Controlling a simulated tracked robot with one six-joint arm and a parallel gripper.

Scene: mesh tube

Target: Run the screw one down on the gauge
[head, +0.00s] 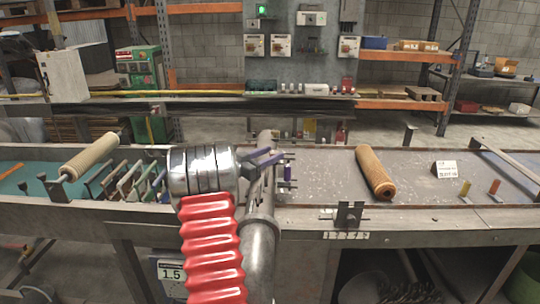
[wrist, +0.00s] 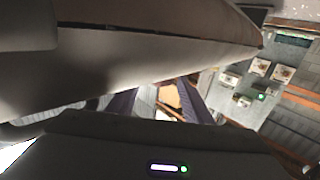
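My gripper (head: 282,167) is over the middle of the bench, at the end of my red-sleeved arm. Its purple fingers (wrist: 160,104) stand apart in the wrist view, with a gap between them. A tan patch (wrist: 172,96) shows through that gap; I cannot tell what it is. Small upright parts (head: 287,173) are close by the fingertips in the head view, too small to tell apart from the fingers. I cannot make out for sure which thing is the gauge or which is the screw. My wrist and arm hide part of the bench there.
A brown roller (head: 375,172) lies right of my gripper. A small placard (head: 445,169), a yellow peg (head: 465,188) and an orange peg (head: 494,187) are further right. A pale roller (head: 90,157) and several coloured handles (head: 135,183) are left. A clamp (head: 348,215) sits on the front edge.

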